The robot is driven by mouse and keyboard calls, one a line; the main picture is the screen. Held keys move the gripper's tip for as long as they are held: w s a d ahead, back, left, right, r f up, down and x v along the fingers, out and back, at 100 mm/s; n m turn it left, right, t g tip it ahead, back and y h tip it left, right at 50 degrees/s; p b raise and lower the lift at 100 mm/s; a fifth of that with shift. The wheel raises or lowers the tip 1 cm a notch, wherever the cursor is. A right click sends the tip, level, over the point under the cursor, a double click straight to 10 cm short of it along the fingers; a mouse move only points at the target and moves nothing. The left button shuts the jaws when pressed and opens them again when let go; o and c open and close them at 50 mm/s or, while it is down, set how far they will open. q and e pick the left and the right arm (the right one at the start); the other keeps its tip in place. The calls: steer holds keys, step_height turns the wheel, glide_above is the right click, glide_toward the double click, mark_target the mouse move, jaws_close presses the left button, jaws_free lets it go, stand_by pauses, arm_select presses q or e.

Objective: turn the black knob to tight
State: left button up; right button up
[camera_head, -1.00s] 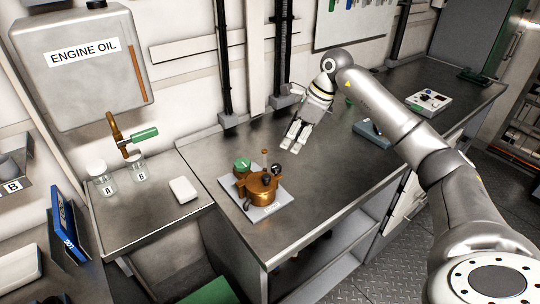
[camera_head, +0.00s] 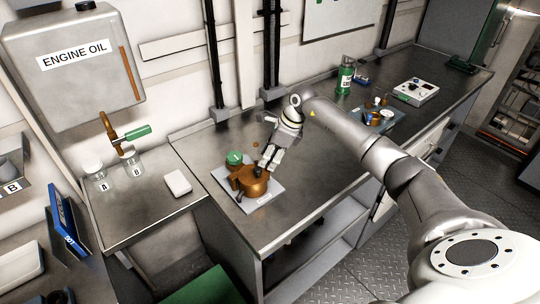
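A brass device (camera_head: 252,186) with a green knob (camera_head: 234,157) sits on a white plate (camera_head: 264,199) on the metal bench. My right gripper (camera_head: 268,163) points down at the back right of the brass device, with its fingertips at the device's top. The black knob seen there earlier is largely hidden by the fingers now, so I cannot tell whether they touch it or are closed on it. My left gripper is not in view.
A white block (camera_head: 178,183) and two jars, A (camera_head: 94,173) and B (camera_head: 133,164), stand left under the engine oil tank (camera_head: 75,65). A blue tray (camera_head: 371,122) with small parts, a green canister (camera_head: 345,75) and a white control box (camera_head: 416,92) stand farther right.

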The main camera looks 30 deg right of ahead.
steer(key=c, duration=0.7)
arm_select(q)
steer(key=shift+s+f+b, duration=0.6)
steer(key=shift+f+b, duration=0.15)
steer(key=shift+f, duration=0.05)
arm_select(e)
steer(key=shift+a+r+m+t+h, duration=0.1)
steer(key=shift+m+t+h, duration=0.3)
steer(key=shift+m, duration=1)
steer(key=shift+a+m+t+h, duration=0.1)
steer(key=shift+m+t+h, duration=0.3)
steer(key=shift+m, duration=1)
steer(key=shift+c, duration=0.2)
steer(key=o, duration=0.7)
steer(key=shift+o, duration=0.2)
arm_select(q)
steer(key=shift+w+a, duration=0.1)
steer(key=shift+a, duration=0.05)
arm_select(e)
steer(key=v, duration=1.2)
